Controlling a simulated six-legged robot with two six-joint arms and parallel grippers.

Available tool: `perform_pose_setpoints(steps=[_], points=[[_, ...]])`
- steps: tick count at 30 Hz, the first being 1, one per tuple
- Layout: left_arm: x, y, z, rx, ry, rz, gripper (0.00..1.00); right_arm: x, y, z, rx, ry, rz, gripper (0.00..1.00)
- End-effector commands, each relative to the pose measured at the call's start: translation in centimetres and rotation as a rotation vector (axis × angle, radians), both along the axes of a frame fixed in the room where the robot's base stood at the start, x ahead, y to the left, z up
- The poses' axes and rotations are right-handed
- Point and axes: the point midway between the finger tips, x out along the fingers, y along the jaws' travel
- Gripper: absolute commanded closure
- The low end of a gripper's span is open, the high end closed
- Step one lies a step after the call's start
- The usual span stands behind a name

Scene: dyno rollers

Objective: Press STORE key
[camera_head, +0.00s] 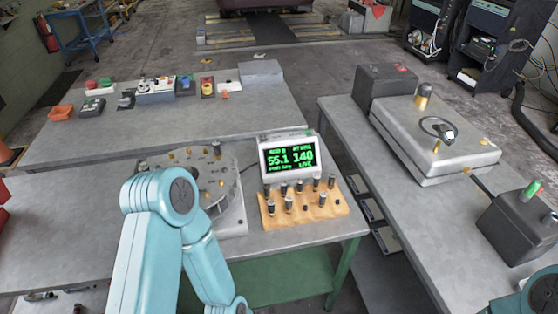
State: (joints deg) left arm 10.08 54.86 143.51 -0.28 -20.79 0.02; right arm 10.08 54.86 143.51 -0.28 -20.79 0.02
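A white display box (288,157) stands on the bench at centre. Its green digits read 55.1 and 140, with LIVE at the lower right. In front of it lies a wooden board (318,212) with several dark, pale-capped upright keys or pegs in rows. I can read no STORE label on any of them. My teal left arm bends in front of the bench, to the left of the board, and runs down out of the picture. A piece of my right arm shows in the bottom right corner. Neither gripper's fingertips show.
A grey plate with a round part (222,205) is left of the board, partly behind my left arm. Several small switches line the back bench. The right bench holds a large grey unit (438,140) and a dark box (520,228). A gap separates the benches.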

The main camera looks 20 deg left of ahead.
Motion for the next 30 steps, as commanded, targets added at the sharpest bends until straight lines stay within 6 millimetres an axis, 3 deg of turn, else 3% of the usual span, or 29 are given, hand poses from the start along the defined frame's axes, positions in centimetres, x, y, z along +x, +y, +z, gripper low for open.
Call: perform_pose_setpoints(steps=[12,13,18,30], points=[[0.0,0.0,0.0,0.0,0.0,0.0,0.45,0.0,0.0,0.0,0.0,0.0,0.0,0.46],[0.0,0.0,0.0,0.0,0.0,0.0,0.48,0.0,0.0,0.0,0.0,0.0,0.0,0.46],[0.0,0.0,0.0,0.0,0.0,0.0,1.0,0.0,0.0,0.0,0.0,0.0,0.0,0.46],[0.0,0.0,0.0,0.0,0.0,0.0,1.0,0.0,0.0,0.0,0.0,0.0,0.0,0.46]])
